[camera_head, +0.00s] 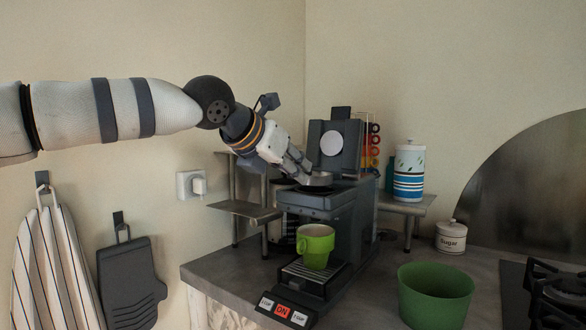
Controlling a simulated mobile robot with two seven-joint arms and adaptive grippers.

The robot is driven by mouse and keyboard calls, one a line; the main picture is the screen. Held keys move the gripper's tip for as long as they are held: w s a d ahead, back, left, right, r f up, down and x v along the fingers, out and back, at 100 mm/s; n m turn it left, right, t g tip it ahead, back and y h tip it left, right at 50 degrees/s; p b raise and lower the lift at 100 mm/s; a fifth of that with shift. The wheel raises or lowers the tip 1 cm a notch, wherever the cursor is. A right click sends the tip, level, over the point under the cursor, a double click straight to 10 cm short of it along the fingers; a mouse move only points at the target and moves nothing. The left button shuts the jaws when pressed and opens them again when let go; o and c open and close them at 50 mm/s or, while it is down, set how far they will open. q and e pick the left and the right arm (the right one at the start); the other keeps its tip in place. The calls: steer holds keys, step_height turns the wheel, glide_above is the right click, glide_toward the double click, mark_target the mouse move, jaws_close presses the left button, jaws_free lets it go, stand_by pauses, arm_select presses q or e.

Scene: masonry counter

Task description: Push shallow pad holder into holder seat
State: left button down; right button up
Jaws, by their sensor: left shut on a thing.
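The shallow pad holder (318,178) is a small round metal dish over the front top of the dark coffee machine (345,221). My left gripper (308,172) comes down from the upper left and is shut on it. The holder seat (303,190) is the dark top surface just under the holder. The holder is at or very close to it; I cannot tell whether it is fully down. The machine's lid (334,145) stands raised behind, with a pale round disc on it. My right gripper is not in view.
A green cup (315,246) stands on the drip tray, above the front buttons (283,310). A green bowl (435,297) is at the right front. A striped canister (408,172), sugar jar (451,237) and gas hob (557,293) are to the right. A small metal shelf (245,209) stands left of the machine.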

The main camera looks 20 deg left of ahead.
arm_select(q)
steer(key=shift+f, duration=1.5)
stand_by(0.5)
steer(key=c, duration=1.4)
jaws_free()
steer(key=v, duration=1.2)
